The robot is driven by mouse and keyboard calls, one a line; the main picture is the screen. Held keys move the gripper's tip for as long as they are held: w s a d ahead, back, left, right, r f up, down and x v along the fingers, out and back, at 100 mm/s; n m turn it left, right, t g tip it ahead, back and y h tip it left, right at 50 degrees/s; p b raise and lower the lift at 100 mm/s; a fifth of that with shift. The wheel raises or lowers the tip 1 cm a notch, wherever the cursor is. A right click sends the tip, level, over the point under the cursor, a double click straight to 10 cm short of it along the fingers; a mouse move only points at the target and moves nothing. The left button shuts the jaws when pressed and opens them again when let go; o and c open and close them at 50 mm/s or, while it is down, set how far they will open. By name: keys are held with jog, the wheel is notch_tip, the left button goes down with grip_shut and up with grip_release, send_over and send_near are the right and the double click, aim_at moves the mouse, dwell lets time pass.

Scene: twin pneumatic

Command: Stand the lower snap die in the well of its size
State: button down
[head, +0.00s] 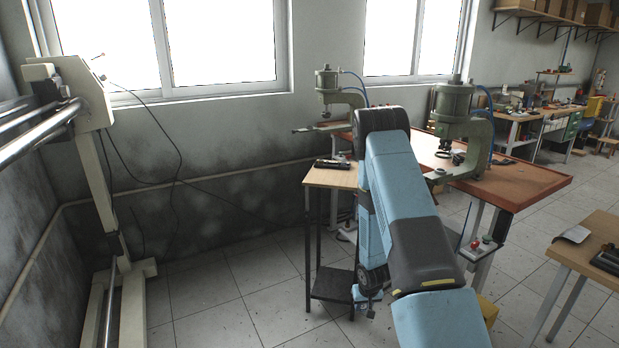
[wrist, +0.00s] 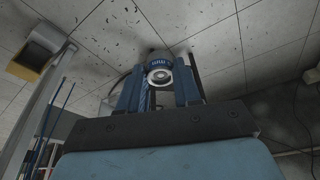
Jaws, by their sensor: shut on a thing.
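In the head view my arm bends down beside the small table, and the gripper end hangs low near the dark lower shelf; the die is too small to tell there. A dark tray (head: 335,163) lies on the small wooden table (head: 326,178). No wells can be made out in either view.
Two green pneumatic presses (head: 455,110) (head: 326,85) stand on the orange-brown bench (head: 515,180). A wooden table (head: 585,245) with a dark box (head: 607,259) stands at the right. A cream frame with metal rollers (head: 80,90) is at the left. The tiled floor between is clear.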

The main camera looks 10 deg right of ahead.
jog(key=shift+s+d, duration=0.2)
jog(key=shift+d, duration=0.3)
jog(key=shift+s+d, duration=0.15)
jog(key=shift+d, duration=0.3)
jog(key=shift+a, duration=0.1)
dwell(0.6)
